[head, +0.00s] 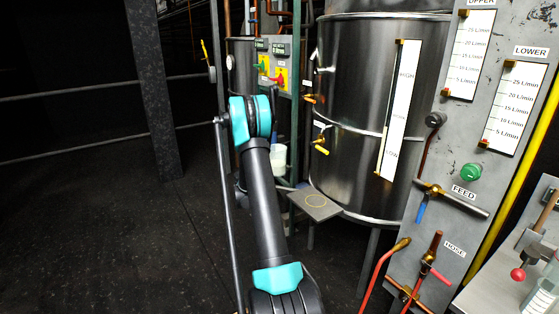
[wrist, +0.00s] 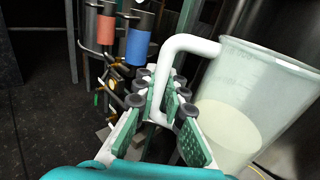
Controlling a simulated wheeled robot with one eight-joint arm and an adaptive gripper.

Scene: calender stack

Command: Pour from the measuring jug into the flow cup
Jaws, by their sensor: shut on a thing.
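The measuring jug (wrist: 256,90) is a translucent tapered vessel with a white handle (wrist: 190,43) and pale cream liquid (wrist: 225,130) in its lower part. My gripper (wrist: 160,112) is shut on the handle, with its green pads around it. In the head view the jug (head: 278,154) shows as a small whitish shape beside my arm, apparently upright above the small shelf. My gripper is mostly hidden behind my arm there. I cannot clearly identify the flow cup in either view.
A small grey shelf (head: 317,204) with a yellow ring mark stands before the large steel tank (head: 355,110). A gauge panel (head: 455,165) with valves and pipes stands right. A clear vessel (head: 540,298) stands on a bench at the right edge. The left floor is open beyond a post (head: 152,85).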

